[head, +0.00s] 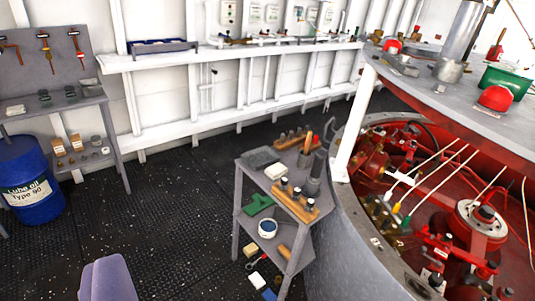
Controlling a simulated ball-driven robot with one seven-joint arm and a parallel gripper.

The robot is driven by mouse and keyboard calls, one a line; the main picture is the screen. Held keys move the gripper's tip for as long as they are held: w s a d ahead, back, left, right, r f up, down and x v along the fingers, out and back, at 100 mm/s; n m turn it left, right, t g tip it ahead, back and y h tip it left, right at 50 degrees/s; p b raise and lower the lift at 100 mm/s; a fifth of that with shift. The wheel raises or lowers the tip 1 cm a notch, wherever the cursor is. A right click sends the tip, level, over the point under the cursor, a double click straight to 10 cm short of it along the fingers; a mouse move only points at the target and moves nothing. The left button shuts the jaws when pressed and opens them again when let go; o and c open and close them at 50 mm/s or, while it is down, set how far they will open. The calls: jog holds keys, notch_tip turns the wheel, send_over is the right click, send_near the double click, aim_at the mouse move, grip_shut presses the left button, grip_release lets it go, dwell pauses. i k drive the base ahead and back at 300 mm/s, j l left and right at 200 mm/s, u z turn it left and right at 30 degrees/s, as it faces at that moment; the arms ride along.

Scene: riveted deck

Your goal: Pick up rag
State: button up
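A dark grey, folded-looking bundle (261,157) lies on the top of a small grey trolley (237,218), at its back left corner; it looks like the rag, though I cannot be sure of its material. Beside it on the trolley top are a wooden block with several dark pegs (296,202) and a holder with upright tools (306,155). A green item (258,204), cloth or tool, lies on the shelf below. My gripper is not in view. A pale purple rounded shape (108,278) shows at the bottom edge; I cannot tell what it is.
A blue oil drum (30,178) and a tool bench (57,102) stand at left. A long white wall shelf (225,58) runs along the back. A large round machine with a red interior (405,160) stands close right of the trolley. The dark floor (165,215) left of the trolley is clear.

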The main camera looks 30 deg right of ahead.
aim_at(275, 172)
jog(key=i+z, duration=0.2)
jog(key=i, duration=0.6)
jog(key=i+z, duration=0.2)
jog(key=i, duration=0.55)
jog(key=i+j+z, duration=0.2)
jog(key=i, duration=0.6)
jog(key=i+z, duration=0.4)
jog(key=i, duration=0.5)
